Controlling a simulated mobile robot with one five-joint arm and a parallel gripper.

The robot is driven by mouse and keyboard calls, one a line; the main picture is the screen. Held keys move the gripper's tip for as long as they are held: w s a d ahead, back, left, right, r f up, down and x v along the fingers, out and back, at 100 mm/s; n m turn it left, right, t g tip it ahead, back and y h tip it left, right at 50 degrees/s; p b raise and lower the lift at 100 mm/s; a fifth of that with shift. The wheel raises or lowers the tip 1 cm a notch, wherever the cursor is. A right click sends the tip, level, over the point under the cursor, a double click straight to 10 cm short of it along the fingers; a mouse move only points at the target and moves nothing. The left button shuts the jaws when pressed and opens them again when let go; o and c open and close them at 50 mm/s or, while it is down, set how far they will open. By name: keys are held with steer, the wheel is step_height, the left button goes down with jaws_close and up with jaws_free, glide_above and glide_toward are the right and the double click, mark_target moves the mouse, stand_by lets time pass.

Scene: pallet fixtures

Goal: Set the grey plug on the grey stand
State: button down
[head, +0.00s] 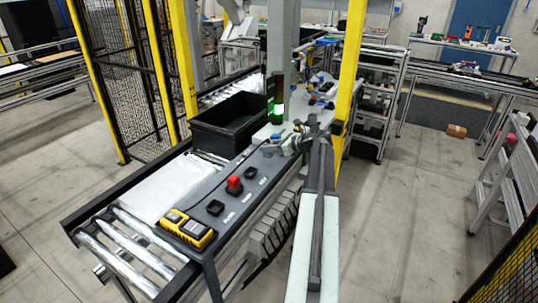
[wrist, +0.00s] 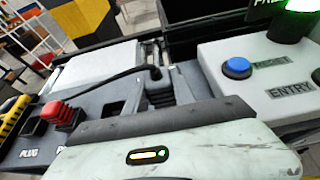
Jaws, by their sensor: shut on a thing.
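My gripper (wrist: 158,78) is shut on a small dark grey piece, seemingly the grey plug (wrist: 155,73), with a black cable running from it to the left. Fingers hide much of the plug. In the head view my gripper (head: 299,138) is at the far end of the dark panel (head: 207,191), by the white control box; the plug is too small to make out there. Low dark holders (head: 215,207) and (head: 251,173) stand on the panel either side of a red connector (head: 234,184). I cannot tell which is the grey stand. The wrist view shows one holder (wrist: 34,127) near a PLUG label.
A yellow-and-black device (head: 187,229) lies on the panel's near end. A black crate (head: 228,122) stands behind the panel. The control box has a blue button (wrist: 237,67) and an ENTRY label; a lit green stack light (head: 278,110) rises nearby. The white sheet (head: 165,187) is bare.

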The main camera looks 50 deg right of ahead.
steer(key=shift+w+d+f+b, duration=0.15)
steer(key=shift+f+b, duration=0.55)
steer(key=shift+w+d+f+b, duration=0.1)
steer(key=shift+d+f+b, duration=0.05)
steer(key=shift+f+b, duration=0.5)
steer(key=shift+w+d+f+b, duration=0.15)
steer(key=shift+f+b, duration=0.55)
steer(key=shift+r, duration=0.25)
steer(key=shift+f, duration=0.25)
steer(key=c, duration=1.1)
jaws_free()
steer(key=shift+r, duration=0.1)
steer(key=shift+o, duration=0.2)
steer(key=shift+r, duration=0.1)
steer(key=shift+s+r+p, duration=0.25)
steer(key=shift+p, duration=0.25)
steer(key=p+v, duration=0.4)
steer(key=v, duration=0.7)
steer(key=shift+s, duration=0.25)
